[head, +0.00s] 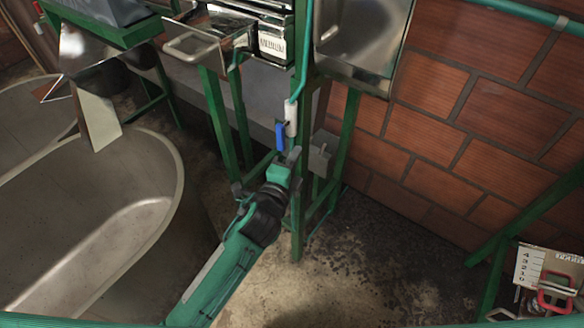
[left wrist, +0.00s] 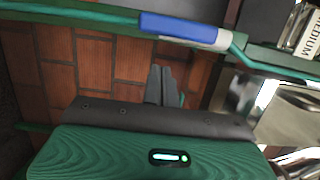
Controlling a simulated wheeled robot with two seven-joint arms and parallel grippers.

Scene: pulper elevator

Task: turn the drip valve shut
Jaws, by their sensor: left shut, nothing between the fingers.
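The drip valve has a blue lever (head: 280,136) and a pale body (head: 291,119) on a thin green pipe by the green frame post. In the left wrist view the blue lever (left wrist: 178,26) runs roughly in line with the pale body (left wrist: 222,40) and the pipe. My left gripper (head: 293,155) is just below the lever in the head view, its fingers shut and empty. In the left wrist view its fingertips (left wrist: 160,70) point toward the lever, with a small gap in the picture. Actual contact cannot be told. My right gripper is not in view.
A green frame post (head: 298,215) stands close beside my left gripper. A small grey box (head: 322,152) is right of it. A large metal tank (head: 160,165) fills the left. A brick wall (head: 450,130) is behind. A red-handled device (head: 556,295) sits at lower right.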

